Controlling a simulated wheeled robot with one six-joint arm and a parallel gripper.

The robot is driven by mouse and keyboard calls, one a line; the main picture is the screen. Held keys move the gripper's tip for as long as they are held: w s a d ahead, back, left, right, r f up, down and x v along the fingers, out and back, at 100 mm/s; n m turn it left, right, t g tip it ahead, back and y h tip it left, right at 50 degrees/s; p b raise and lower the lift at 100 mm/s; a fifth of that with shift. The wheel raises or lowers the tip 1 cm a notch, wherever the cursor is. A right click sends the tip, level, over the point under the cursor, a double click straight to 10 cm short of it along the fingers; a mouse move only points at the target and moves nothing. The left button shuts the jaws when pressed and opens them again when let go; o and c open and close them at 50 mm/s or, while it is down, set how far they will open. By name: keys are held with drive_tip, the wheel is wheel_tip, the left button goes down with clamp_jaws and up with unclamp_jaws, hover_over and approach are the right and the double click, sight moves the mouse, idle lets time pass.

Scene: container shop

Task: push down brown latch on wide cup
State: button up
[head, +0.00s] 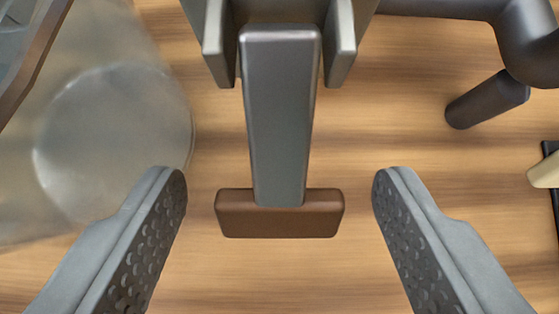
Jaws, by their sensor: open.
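My gripper (280,185) is open, with one grey dotted finger at the lower left and one at the lower right. Nothing is between its fingertips in contact with them. A brown bar (280,225), which looks like the brown latch, lies crosswise between the fingers, apart from both. A grey metal lever (278,110) runs from it up to a grey bracket (215,40) at the top. A clear, translucent vessel (115,140) with a round base is at the left; I cannot tell whether it is the wide cup.
A brown-edged part (40,55) cuts the upper left corner. A dark pipe-like handle (490,98) bends in at the upper right. A cream and black piece (545,172) is at the right edge. The wooden surface (380,140) shows bare right of the lever.

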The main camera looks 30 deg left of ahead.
drive_tip(key=shift+w+f, duration=0.1)
drive_tip(key=shift+f, duration=0.05)
drive_tip(key=c, duration=1)
drive_tip(key=shift+w+a+f+t+y, duration=0.15)
drive_tip(key=shift+t+y, duration=0.15)
drive_tip(key=shift+t, duration=0.4)
drive_tip(key=o, duration=1)
drive_tip(key=v, duration=1.7)
drive_tip(key=shift+r, duration=0.2)
